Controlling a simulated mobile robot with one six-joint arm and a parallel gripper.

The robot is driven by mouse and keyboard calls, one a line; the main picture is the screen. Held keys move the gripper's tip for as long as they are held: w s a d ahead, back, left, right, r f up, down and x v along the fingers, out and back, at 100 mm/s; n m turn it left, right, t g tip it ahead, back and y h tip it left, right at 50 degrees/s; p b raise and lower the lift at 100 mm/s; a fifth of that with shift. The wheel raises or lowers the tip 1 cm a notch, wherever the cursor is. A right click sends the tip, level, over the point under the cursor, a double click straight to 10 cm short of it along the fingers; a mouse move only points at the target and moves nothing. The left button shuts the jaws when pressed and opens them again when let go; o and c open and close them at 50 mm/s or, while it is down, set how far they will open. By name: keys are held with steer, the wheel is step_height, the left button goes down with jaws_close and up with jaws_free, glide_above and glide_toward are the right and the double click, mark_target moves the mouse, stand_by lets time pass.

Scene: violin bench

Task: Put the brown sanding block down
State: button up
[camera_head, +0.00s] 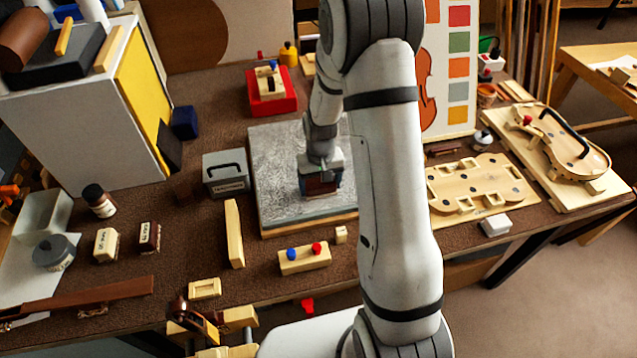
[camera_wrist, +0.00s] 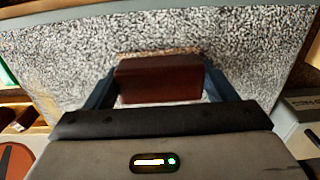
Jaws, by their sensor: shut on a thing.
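The brown sanding block (camera_wrist: 160,82) is between the two fingers of my gripper (camera_wrist: 160,90) in the wrist view. My gripper is shut on it, with one finger at each side. In the head view my gripper (camera_head: 321,176) points down over the speckled grey slab (camera_head: 275,165), and the block (camera_head: 320,187) shows dark reddish-brown beneath the wrist. I cannot tell whether the block's underside touches the slab. The slab fills most of the wrist view behind the block. My arm hides the slab's right part in the head view.
A grey box with a handle (camera_head: 225,173) stands left of the slab. A red tray (camera_head: 271,104) is behind it. A wooden holder with blue and red knobs (camera_head: 304,258) and a wooden bar (camera_head: 234,233) lie nearby. The slab's left part is clear.

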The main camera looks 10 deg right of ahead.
mark_target(320, 183)
steer(key=o, duration=1)
steer(key=shift+f, duration=0.1)
steer(key=shift+o, duration=0.2)
step_height(320, 183, up, 13)
steer(key=s+r+t, duration=0.1)
steer(key=s+r, duration=0.4)
steer(key=s, duration=0.5)
steer(key=s+r+t, duration=0.1)
steer(key=s+r, duration=0.5)
steer(key=s, duration=0.5)
steer(key=shift+a+r+t, duration=0.15)
steer(key=shift+r+t, duration=0.15)
steer(key=shift+t, duration=0.1)
